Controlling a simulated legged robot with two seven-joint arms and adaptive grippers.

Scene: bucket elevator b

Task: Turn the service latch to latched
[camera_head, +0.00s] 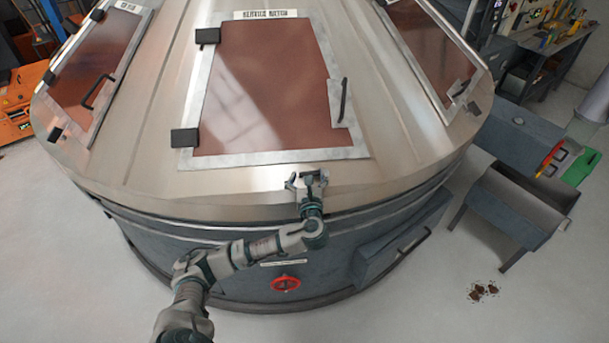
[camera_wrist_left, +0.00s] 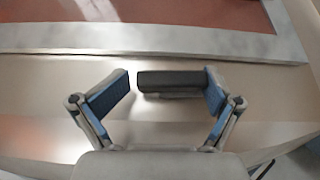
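The service hatch (camera_head: 265,80) is a reddish-brown panel in a light metal frame on top of the large round metal housing, under a white label. A dark bar (camera_wrist_left: 168,80), which looks like the service latch, lies lengthwise across the wrist view just below the hatch frame (camera_wrist_left: 150,42). My left gripper (camera_head: 306,180) is at the hatch's lower edge. In the left wrist view its fingers (camera_wrist_left: 168,90) are open on either side of the bar. The right finger appears to meet the bar's right end; a small gap shows at the left. The gripper hides the bar in the head view.
A dark handle (camera_head: 343,102) stands on the hatch's right side, with black hinges (camera_head: 185,138) on its left. Other hatches (camera_head: 95,72) flank it. A red valve wheel (camera_head: 286,284) and a grey drawer-like box (camera_head: 400,250) are low on the housing.

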